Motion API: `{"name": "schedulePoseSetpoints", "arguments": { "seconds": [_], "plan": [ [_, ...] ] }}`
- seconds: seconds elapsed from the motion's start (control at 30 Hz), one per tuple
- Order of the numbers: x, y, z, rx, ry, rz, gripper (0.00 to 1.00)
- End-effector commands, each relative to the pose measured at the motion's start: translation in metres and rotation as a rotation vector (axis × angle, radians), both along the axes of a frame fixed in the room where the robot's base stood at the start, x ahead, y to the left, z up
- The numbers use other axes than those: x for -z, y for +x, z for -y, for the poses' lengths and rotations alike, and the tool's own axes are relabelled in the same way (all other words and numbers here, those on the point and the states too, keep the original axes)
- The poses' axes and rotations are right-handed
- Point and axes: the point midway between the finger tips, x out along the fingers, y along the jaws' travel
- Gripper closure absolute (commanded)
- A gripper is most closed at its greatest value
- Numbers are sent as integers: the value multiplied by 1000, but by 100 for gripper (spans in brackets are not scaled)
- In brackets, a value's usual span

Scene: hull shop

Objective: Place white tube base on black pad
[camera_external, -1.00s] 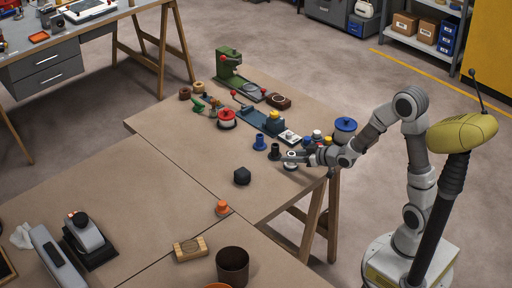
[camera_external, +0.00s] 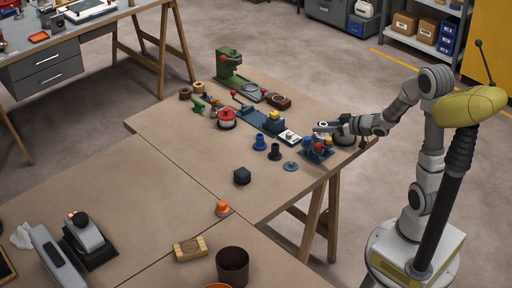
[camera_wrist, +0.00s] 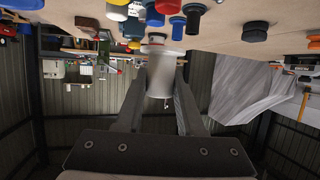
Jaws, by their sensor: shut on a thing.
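My gripper (camera_external: 322,130) is shut on the white tube base (camera_wrist: 165,75), a pale cylinder between the two fingers in the wrist view. In the external view the tube base (camera_external: 321,127) shows small and pale at the fingertips, above the right corner of the bench. A dark, angular pad-like piece (camera_external: 242,176) lies apart on the bench, left of my gripper; it also shows at the upper right of the wrist view (camera_wrist: 255,31). I cannot tell for certain whether it is the black pad. The tube's lower end is not clear.
A flat blue-grey disc (camera_external: 290,166) lies near the bench's front edge. A red-and-blue piece (camera_external: 317,150), a black spool (camera_external: 274,151) and a blue spool (camera_external: 260,143) crowd below my gripper. A dark round object (camera_external: 344,138) is partly hidden by my arm.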

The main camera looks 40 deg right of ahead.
Motion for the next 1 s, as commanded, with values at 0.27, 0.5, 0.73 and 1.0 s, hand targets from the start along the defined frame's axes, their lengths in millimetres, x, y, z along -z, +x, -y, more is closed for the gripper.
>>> {"name": "schedulePoseSetpoints", "arguments": {
  "seconds": [0.27, 0.5, 0.73, 1.0],
  "plan": [
    [-16, 35, -45, -129, 1, 1, 100],
    [-36, 79, -127, -317, 1, 0, 100],
    [-39, 94, -169, -393, 0, 0, 100],
    [-1, 103, -225, -399, 2, 0, 100]
  ]
}}
